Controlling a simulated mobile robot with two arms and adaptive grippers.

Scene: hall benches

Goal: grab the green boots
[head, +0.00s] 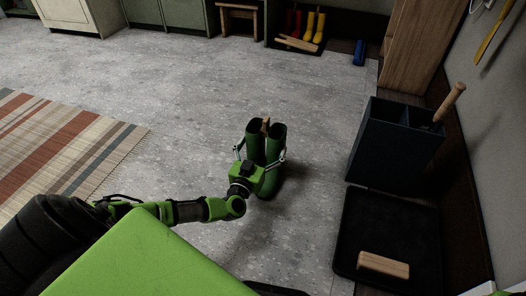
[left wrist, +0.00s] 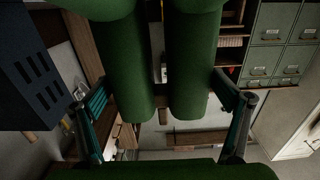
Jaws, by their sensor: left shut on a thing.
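The green boots (head: 273,150) stand upright as a pair in the middle of the head view, with a wooden piece (head: 266,125) showing between their tops. My left gripper (head: 261,152) reaches in from the left, with one finger on each outer side of the pair, and is shut on it. In the left wrist view the two green shafts (left wrist: 190,70) fill the middle, between the fingers of my left gripper (left wrist: 163,100). I cannot tell whether the soles touch the floor. My right gripper is out of view.
A dark divided bin (head: 375,145) with a wooden handle stands to the right. A black tray (head: 365,225) with a wooden block (head: 383,265) lies in front of it. A striped rug (head: 60,140) is at left. Yellow boots (head: 313,25) stand at the back. The floor between is clear.

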